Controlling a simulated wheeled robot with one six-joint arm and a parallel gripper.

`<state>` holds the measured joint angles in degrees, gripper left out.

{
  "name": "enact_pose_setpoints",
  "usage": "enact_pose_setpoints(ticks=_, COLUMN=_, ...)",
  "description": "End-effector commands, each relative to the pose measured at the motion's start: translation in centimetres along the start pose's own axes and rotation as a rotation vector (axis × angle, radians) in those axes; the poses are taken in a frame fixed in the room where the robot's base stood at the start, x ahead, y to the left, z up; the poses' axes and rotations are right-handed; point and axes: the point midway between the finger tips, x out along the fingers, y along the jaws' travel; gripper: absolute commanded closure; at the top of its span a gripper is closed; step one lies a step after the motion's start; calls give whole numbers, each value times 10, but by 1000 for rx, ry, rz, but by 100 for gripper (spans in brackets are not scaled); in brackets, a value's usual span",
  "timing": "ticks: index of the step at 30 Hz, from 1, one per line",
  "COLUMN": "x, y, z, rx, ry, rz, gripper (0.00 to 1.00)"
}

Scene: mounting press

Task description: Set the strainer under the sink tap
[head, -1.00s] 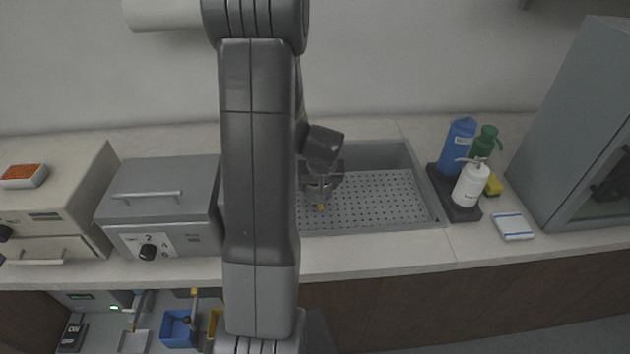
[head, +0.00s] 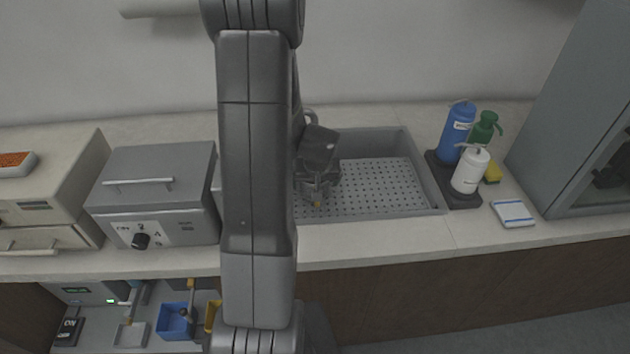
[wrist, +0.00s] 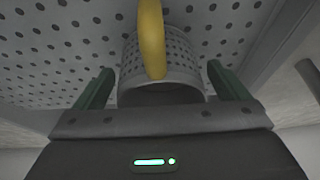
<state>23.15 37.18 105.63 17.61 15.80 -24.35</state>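The strainer (wrist: 186,72) is a grey perforated cup with a yellow handle (wrist: 152,38), seen low over the sink's perforated floor in the wrist view. My gripper (wrist: 161,72) has its two fingers spread, one on each side of the strainer, with narrow gaps showing. In the head view my gripper (head: 318,185) hangs over the left part of the sink (head: 428,180), and a small yellow bit shows below it. My arm hides the sink's left end. A grey curved piece (head: 310,116) behind the gripper may be the tap; its outlet is hidden.
A grey box with a dial (head: 155,195) stands left of the sink. Blue (head: 457,130), green and white (head: 470,170) bottles stand on a dark tray to the right, near a white pad (head: 513,213). A grey cabinet (head: 590,120) stands far right. The sink's right part is clear.

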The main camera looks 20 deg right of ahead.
Motion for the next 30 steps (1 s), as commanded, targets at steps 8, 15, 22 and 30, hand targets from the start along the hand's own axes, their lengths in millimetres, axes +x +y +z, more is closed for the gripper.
enact_pose_setpoints(ticks=8, x=-7, y=0, z=-2, rx=0, ry=2, rz=0, gripper=6)
enact_pose_setpoints(ticks=15, x=-42, y=0, z=-2, rx=0, ry=4, rz=1, gripper=6)
enact_pose_setpoints(ticks=22, x=-79, y=0, z=-2, rx=0, ry=5, rz=1, gripper=6)
enact_pose_setpoints(ticks=30, x=-112, y=0, z=-2, rx=0, ry=2, rz=0, gripper=6)
